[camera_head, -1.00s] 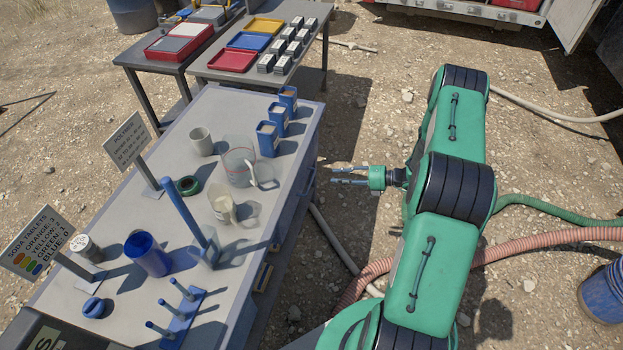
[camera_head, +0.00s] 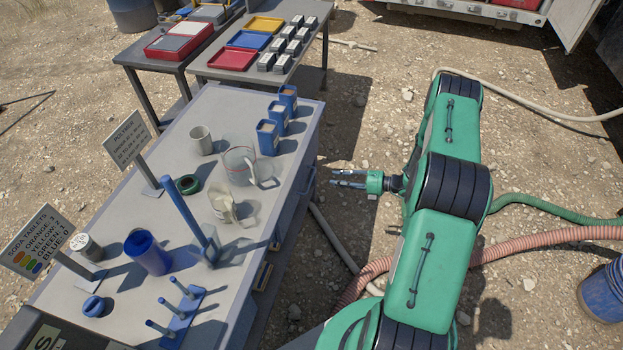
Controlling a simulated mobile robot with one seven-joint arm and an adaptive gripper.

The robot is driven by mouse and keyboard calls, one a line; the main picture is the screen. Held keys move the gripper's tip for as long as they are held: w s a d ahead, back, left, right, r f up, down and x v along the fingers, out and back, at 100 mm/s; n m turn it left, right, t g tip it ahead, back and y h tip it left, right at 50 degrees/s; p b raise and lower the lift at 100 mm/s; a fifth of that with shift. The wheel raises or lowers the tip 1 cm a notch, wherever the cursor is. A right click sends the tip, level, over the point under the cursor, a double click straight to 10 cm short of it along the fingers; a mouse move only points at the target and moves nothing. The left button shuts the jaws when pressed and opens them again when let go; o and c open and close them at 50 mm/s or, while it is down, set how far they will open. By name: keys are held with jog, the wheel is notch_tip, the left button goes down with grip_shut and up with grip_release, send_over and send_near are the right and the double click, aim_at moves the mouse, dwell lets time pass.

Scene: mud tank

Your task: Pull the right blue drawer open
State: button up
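The blue drawers are on the right side of the grey workbench (camera_head: 120,215), which I see at a steep angle. A drawer front with a bluish handle (camera_head: 309,182) shows as a thin strip near the bench's far right end. The other drawer fronts are mostly hidden under the bench top, and all I can see of them looks closed. My gripper (camera_head: 334,178) is just right of that strip and points left at it. Its two fingers are apart with nothing between them. A small gap to the bench shows in the picture; its depth is unclear.
The bench top holds a glass jug (camera_head: 239,164), a blue cup (camera_head: 147,252), blue bins (camera_head: 268,138) near the right edge and a blue peg stand (camera_head: 182,315). A pale hose (camera_head: 335,240) lies on the ground beside the bench. A second table (camera_head: 228,77) stands behind.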

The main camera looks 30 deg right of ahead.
aim_at(312, 178)
jog(key=b+x, duration=0.2)
jog(key=x, duration=1)
grip_shut()
